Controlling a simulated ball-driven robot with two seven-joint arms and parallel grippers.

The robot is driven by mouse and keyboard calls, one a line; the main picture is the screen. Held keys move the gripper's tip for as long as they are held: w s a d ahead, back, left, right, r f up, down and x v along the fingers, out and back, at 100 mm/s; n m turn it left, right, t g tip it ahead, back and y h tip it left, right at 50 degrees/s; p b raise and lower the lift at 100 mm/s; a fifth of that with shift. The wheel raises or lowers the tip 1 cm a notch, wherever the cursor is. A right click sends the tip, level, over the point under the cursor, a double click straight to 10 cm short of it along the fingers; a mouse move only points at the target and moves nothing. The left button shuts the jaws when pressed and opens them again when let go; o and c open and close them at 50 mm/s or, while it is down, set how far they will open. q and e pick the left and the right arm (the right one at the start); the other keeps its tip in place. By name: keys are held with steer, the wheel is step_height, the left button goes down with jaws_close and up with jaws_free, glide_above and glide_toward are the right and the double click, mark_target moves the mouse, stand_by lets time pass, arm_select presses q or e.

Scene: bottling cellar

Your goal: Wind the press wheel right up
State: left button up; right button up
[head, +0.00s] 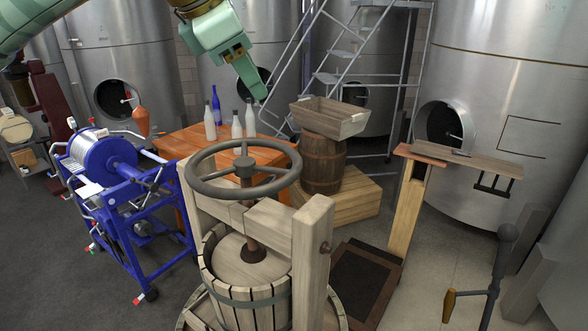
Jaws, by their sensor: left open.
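The press wheel (225,190) is a dark grey ring with spokes, lying level on top of the wooden press in the middle foreground. Below it, a brown screw (250,222) passes through the wooden crossbeam (275,220) to a round pressing plate (232,268) within the slatted basket (265,302). My left gripper (250,82) is pale green and comes in from the upper left. It is open and empty, above and behind the wheel in the picture, apart from it. One finger hides most of the other. My right gripper is out of view.
An orange table (180,143) with several bottles stands behind the press. A blue reel cart (125,205) is at the left. A barrel (322,165) carrying a wooden tub (330,117) stands behind right. A post-mounted board (480,162) is at the right. Steel tanks line the back.

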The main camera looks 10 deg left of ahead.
arm_select(q)
steer(key=m, duration=0.4)
steer(key=m+g+y+p, duration=0.1)
steer(key=m+g+p, duration=0.1)
steer(key=m, duration=2.1)
glide_toward(285, 176)
steer(key=x, duration=0.8)
steer(key=shift+d+f, duration=0.15)
steer(key=shift+f, duration=0.15)
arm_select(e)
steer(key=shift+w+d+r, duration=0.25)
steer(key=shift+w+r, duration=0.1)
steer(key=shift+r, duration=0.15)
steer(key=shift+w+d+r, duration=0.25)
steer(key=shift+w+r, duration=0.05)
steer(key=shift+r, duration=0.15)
arm_select(q)
steer(key=shift+n, duration=0.3)
jaws_close()
